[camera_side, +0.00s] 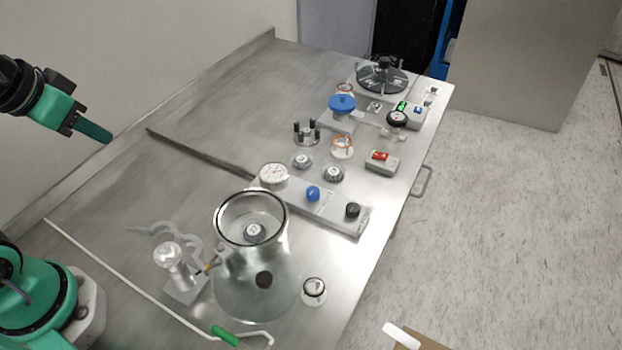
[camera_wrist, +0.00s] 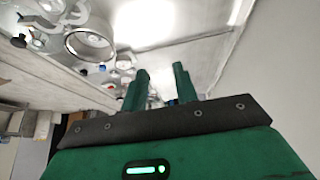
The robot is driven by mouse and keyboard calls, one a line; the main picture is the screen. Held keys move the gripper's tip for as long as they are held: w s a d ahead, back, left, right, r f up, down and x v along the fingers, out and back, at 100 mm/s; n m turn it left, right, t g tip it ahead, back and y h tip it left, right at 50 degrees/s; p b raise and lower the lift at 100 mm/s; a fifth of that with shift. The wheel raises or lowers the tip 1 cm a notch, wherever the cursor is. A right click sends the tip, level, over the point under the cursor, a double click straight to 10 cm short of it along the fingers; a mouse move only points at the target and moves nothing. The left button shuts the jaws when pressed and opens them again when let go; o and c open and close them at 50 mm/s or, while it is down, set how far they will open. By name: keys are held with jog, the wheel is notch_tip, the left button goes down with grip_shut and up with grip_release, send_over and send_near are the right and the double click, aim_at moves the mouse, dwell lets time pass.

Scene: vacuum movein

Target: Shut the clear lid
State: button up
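A dial shows through the opening. I cannot tell for sure which clear part is the lid. A dark-rimmed clear round part also shows at upper left in the wrist view (camera_wrist: 90,42). My gripper (camera_side: 107,138) is high at the left, well away from the vessel. In the wrist view its two green fingers (camera_wrist: 160,82) stand apart with nothing between them.
A panel with a blue knob (camera_side: 313,194) lies behind the vessel. A round black-handled device (camera_side: 382,78) and several small fittings fill the far right. The bench's left middle is mostly clear, with a dark bar (camera_side: 195,153) across it.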

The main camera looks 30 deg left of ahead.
jog(key=shift+d+m, duration=0.15)
jog(key=shift+m, duration=0.15)
jog(key=c, duration=0.4)
jog(key=shift+w+d+m, duration=0.1)
jog(key=shift+d+m, duration=0.15)
jog(key=shift+m, duration=0.05)
grip_shut()
jog(key=s+d+f+n+g+h, duration=0.1)
jog(key=s+d+n, duration=0.3)
jog(key=d+n, duration=0.8)
jog(key=s+d+f+n+g+h, duration=0.1)
jog(key=s+d+f+n+g, duration=0.1)
jog(key=d+n, duration=1)
jog(key=s+n+g, duration=0.1)
jog(key=s+n, duration=0.1)
jog(key=n, duration=0.3)
jog(key=shift+d+f+n, duration=0.2)
jog(key=shift+f+n, duration=0.1)
jog(key=shift+n, duration=0.1)
